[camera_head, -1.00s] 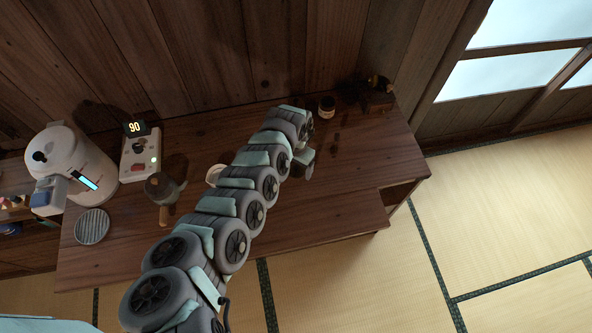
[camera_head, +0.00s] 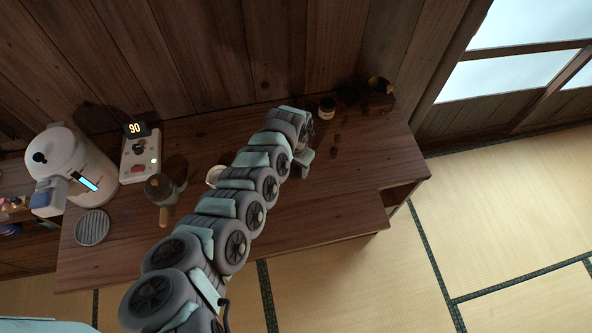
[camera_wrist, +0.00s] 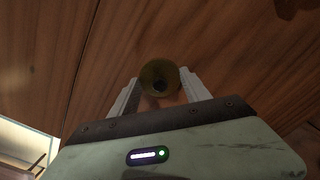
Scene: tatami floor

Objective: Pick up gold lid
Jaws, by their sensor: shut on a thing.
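My gripper (camera_wrist: 158,92) is shut on a round, dull gold lid (camera_wrist: 158,73), which sits between its two pale fingertips in the wrist view. A dark round spot shows at the middle of the lid. Brown wood planks lie behind it. In the head view my gripper (camera_head: 303,163) is at the right part of the wooden table (camera_head: 330,195), partly behind my arm. The lid cannot be made out there, and I cannot tell how far it is from the tabletop.
A dark jar (camera_head: 327,107) and a dark object (camera_head: 377,96) stand at the back right. A white cup (camera_head: 214,175), a handled dark tool (camera_head: 160,188), a scale-like device reading 90 (camera_head: 140,155), a white kettle (camera_head: 82,165) and a round grille (camera_head: 92,227) are left of my arm.

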